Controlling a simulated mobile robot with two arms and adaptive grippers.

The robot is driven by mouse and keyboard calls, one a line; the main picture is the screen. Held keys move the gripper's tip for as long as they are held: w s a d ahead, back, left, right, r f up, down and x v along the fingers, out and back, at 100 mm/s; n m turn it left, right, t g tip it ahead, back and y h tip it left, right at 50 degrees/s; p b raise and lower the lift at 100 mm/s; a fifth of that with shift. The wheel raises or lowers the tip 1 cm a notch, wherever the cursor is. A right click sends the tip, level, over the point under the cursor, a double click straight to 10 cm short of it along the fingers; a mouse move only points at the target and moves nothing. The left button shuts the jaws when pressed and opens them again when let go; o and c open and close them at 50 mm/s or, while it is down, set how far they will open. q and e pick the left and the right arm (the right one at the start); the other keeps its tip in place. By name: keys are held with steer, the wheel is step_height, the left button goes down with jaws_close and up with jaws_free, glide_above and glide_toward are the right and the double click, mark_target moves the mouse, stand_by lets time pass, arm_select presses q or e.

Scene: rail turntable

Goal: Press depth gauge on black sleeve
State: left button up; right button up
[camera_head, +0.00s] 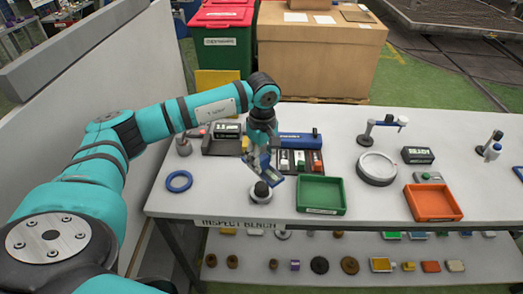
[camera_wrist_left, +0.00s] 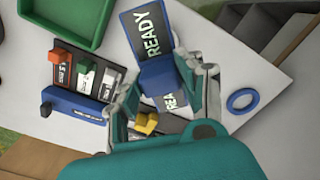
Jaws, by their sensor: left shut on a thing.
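My left gripper (camera_head: 260,152) is shut on a blue depth gauge (camera_head: 268,172), which hangs tilted over the front of the bench. In the left wrist view, the gripper (camera_wrist_left: 160,76) holds the gauge (camera_wrist_left: 152,36), and its dark display reads READY. I cannot tell whether the two touch. The sleeve is hidden in the left wrist view. My right gripper is in neither view.
The bench (camera_head: 330,232) holds a blue ring (camera_head: 179,181), green tray (camera_head: 321,195), orange tray (camera_head: 433,202), and round grey gauge base (camera_head: 377,167). A dark rack with coloured blocks (camera_head: 300,162) and a blue labelled block (camera_head: 300,138) stand close behind the gripper.

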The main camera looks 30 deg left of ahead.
mark_target(262, 173)
arm_select(q)
steer(key=shift+f+b, duration=0.3)
steer(key=shift+f, duration=0.25)
steer(key=shift+c, duration=0.2)
step_height(262, 173, down, 4)
steer(key=shift+s+r+b, duration=0.1)
steer(key=shift+r+b, duration=0.15)
steer(key=shift+b, duration=0.75)
steer(key=shift+f+b, duration=0.3)
steer(key=shift+f, duration=0.4)
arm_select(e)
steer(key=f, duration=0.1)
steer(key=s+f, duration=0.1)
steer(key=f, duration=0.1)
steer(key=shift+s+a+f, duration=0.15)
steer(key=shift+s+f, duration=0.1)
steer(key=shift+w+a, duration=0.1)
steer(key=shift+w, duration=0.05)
arm_select(q)
steer(key=shift+f+b, duration=0.3)
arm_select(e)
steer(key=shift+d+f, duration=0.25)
arm_select(q)
steer(key=shift+f+b, duration=0.25)
steer(key=shift+b, duration=0.15)
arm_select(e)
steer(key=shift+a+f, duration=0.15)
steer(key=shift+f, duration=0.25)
